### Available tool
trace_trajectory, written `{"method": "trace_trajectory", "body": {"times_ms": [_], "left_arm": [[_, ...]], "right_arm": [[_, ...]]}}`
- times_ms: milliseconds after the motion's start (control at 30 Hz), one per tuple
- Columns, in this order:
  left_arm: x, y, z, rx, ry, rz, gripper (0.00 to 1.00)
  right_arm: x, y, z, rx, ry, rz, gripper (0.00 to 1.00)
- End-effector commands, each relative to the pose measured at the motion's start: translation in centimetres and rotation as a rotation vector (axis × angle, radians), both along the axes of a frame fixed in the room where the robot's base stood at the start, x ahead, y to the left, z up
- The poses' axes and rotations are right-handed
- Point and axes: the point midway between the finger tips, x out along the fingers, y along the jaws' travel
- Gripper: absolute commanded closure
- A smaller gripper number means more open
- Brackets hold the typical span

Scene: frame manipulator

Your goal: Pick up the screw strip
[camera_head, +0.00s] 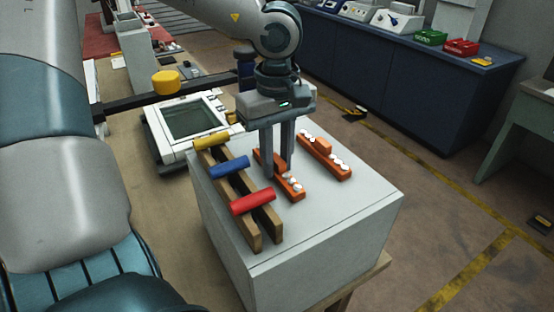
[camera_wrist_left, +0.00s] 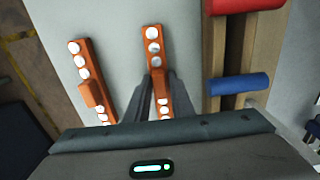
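Two orange screw strips with white screw heads and a raised orange block lie on the white box (camera_head: 330,215). My left gripper (camera_head: 279,170) points down over the nearer strip (camera_head: 293,190). Its fingers are close together, on either side of that strip's middle, and look shut on it. The strip still looks level on the box top. In the left wrist view this strip (camera_wrist_left: 153,40) runs between the fingertips (camera_wrist_left: 159,77), which partly hide its middle. The other strip (camera_head: 325,155) lies apart, and it also shows in the left wrist view (camera_wrist_left: 90,92). My right gripper is not in view.
A wooden rack (camera_head: 262,225) with yellow, blue and red cylinders stands close beside the held strip. A white device with a screen (camera_head: 188,120) is behind the rack. The box top is bare toward its front right. A dark blue bench (camera_head: 410,75) stands farther back.

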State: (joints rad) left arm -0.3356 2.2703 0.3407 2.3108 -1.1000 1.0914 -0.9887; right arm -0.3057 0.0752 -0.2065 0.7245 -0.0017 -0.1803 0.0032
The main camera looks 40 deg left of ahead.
Motion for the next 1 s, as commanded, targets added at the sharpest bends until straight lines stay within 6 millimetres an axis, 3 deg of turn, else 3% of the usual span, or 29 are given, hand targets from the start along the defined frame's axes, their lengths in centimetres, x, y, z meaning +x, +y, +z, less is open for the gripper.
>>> {"method": "trace_trajectory", "body": {"times_ms": [367, 567, 767, 1000], "left_arm": [[0.0, 0.0, 0.1, 0.000, -0.001, 0.000, 1.00], [0.1, 0.0, 1.1, 0.001, -0.002, 0.001, 1.00], [0.2, 0.0, 3.9, 0.000, -0.006, 0.001, 1.00], [0.2, 0.0, 9.4, 0.000, -0.008, 0.002, 1.00]], "right_arm": [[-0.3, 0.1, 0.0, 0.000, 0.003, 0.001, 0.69], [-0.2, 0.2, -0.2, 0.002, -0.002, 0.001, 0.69], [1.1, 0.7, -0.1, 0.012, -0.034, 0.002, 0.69], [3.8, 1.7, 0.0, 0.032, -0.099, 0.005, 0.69]]}}
